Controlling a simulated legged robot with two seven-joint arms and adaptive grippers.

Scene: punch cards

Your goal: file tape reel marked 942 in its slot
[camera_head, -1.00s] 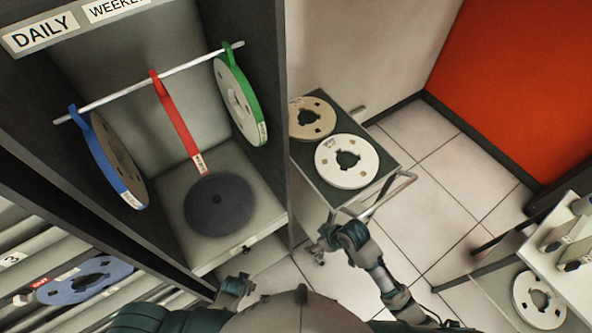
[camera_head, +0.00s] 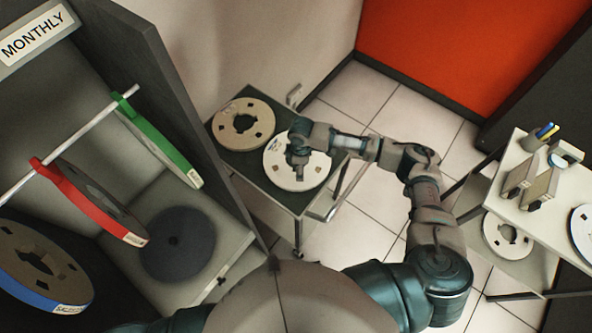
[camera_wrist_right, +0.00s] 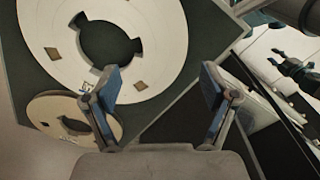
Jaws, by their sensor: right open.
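A white tape reel (camera_head: 283,174) lies flat on a dark cart top (camera_head: 252,171); the small marks on it are too small to read. My right gripper (camera_head: 297,178) is over this reel, its arm reaching in from the right. In the right wrist view my right gripper (camera_wrist_right: 160,75) has its fingers apart with nothing between them, near the white reel's edge (camera_wrist_right: 172,62). I cannot tell from the frames which reel is marked 942. A rack at the left holds reels in blue (camera_head: 45,275), red (camera_head: 98,205) and green (camera_head: 160,145) bands hanging from a rod. My left gripper is not in view.
A beige reel (camera_head: 230,126) lies beside the white one; it also shows in the right wrist view (camera_wrist_right: 50,108). A dark disc (camera_head: 178,243) lies on the rack's shelf. A "MONTHLY" sign (camera_head: 33,38) is above. A white table (camera_head: 488,185) with small items stands at right.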

